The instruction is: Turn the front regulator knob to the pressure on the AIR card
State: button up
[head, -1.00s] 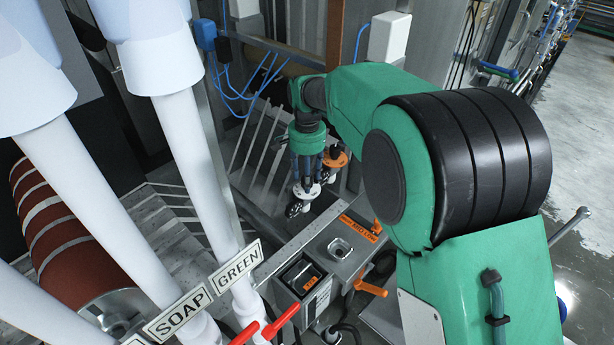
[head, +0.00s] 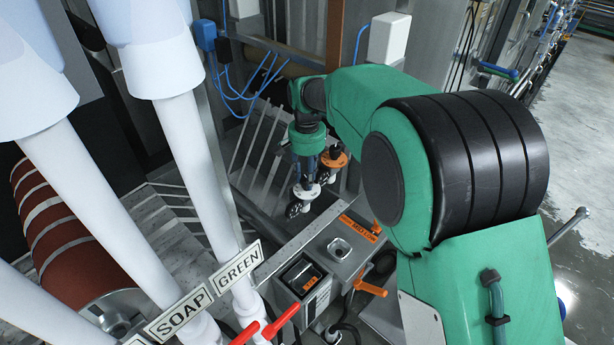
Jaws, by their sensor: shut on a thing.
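The front regulator has a white round knob (head: 306,192) with a dark gauge (head: 293,209) at its lower left. My gripper (head: 306,184) points down and is shut on this white knob. The fingers hide part of the knob. A second regulator with an orange knob (head: 334,160) stands just behind and to the right. The gauge's needle and scale are too small to read. I cannot make out an AIR card.
White pipes (head: 195,165) with SOAP and GREEN signs stand at the left. Metal slats (head: 262,150) lie behind the regulators.

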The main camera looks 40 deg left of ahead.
jog(key=shift+n, duration=1.5)
jog(key=o, duration=1.1)
jog(key=shift+o, duration=0.2)
jog(key=shift+r, duration=0.1)
notch_tip(320, 180, up, 12)
